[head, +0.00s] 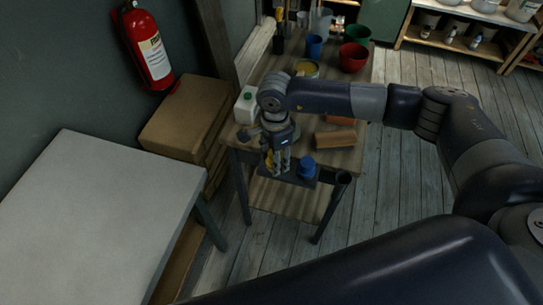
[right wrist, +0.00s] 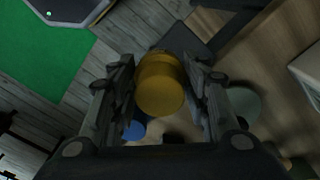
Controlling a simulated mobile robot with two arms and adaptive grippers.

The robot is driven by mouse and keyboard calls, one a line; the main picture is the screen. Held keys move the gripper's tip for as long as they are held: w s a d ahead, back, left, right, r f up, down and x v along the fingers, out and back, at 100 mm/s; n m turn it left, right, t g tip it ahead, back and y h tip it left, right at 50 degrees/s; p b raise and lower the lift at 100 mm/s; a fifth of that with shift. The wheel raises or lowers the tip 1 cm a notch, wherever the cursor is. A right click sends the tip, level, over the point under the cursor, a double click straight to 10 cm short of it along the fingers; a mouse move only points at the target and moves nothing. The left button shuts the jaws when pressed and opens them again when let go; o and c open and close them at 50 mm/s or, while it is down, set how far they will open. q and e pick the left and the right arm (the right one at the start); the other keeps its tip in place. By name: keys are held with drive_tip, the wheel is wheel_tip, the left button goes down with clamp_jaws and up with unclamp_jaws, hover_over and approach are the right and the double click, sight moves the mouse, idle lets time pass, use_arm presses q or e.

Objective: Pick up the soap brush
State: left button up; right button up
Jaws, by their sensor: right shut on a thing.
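The soap brush appears as a yellow, rounded cylinder (right wrist: 160,84) in the right wrist view, between the two fingers. Only its yellow end shows clearly; the rest is hidden. My right gripper (right wrist: 158,100) is shut on it. In the head view my right gripper (head: 277,165) points down at the near edge of the worktable, beside a small dark side shelf. A bit of yellow (head: 269,160) shows at its fingers. My left gripper is out of view.
A blue container (head: 307,168) stands on the side shelf (head: 300,182), just right of the gripper. The worktable (head: 288,85) holds a white bottle (head: 246,105), a brown block (head: 336,139), a red bowl (head: 353,57) and cups. A bare grey table (head: 95,215) stands left.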

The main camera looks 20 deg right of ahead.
drive_tip(key=s+r+b, duration=0.1)
drive_tip(key=s+b, duration=0.3)
drive_tip(key=s, duration=0.9)
drive_tip(key=shift+s+d+r, duration=0.2)
drive_tip(key=shift+d, duration=0.1)
drive_tip(key=shift+o, duration=1.4)
drive_tip(key=shift+c, duration=0.3)
